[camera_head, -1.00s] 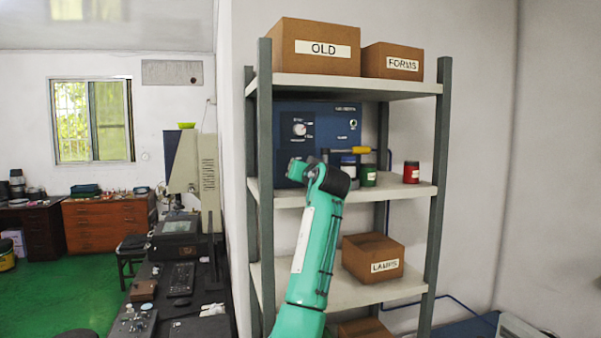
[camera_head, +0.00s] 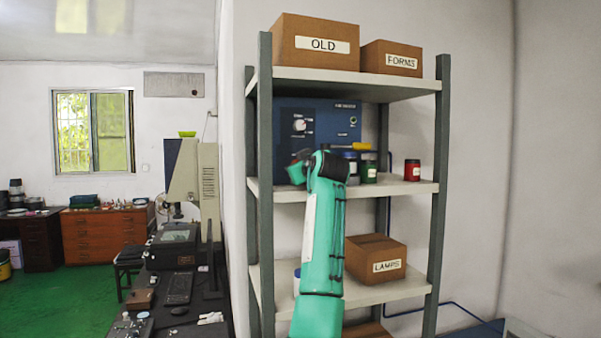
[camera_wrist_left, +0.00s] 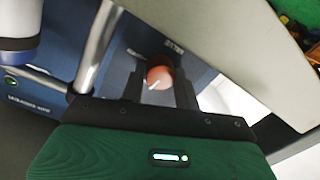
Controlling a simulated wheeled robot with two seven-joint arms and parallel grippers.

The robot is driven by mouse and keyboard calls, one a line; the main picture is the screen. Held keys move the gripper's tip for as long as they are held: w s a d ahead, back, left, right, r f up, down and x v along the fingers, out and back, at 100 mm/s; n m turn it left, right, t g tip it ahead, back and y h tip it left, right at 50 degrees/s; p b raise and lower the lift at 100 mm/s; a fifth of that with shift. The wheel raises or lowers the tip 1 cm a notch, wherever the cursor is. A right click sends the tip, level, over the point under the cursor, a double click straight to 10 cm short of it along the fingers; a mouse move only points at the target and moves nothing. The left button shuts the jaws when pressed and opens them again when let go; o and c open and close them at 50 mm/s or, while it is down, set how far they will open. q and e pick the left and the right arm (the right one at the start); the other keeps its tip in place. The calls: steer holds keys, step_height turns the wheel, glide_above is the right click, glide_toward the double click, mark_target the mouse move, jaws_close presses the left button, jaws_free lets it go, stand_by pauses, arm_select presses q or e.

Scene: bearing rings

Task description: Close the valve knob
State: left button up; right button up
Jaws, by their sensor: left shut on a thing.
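The valve knob (camera_wrist_left: 158,78) is round and orange-red with a white pointer mark. In the left wrist view it sits on the blue panel, between the dark fingers of my left gripper (camera_wrist_left: 160,93). The gripper is shut on it. The white mark slants toward the lower left there. Small lettering beside the knob is too blurred to read. In the head view the blue panel (camera_head: 335,117) stands on the shelf, and my left arm hides the red knob and the fingertips. My right gripper is not in view.
A light dial (camera_head: 298,125) is on the panel's upper left. A yellow-handled tool (camera_head: 353,147), a green can (camera_head: 368,168) and a red can (camera_head: 412,170) are right of my wrist. A metal bar (camera_wrist_left: 97,45) runs close beside the gripper. Shelf posts (camera_head: 265,160) flank the arm.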

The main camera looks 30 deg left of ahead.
arm_select(q)
steer(key=shift+n, duration=0.8)
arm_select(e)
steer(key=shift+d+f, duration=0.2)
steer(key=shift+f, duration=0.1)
arm_select(q)
steer(key=shift+n, duration=0.4)
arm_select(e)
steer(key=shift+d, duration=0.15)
arm_select(q)
steer(key=o, duration=1)
steer(key=shift+c, duration=0.2)
steer(key=shift+r, duration=0.1)
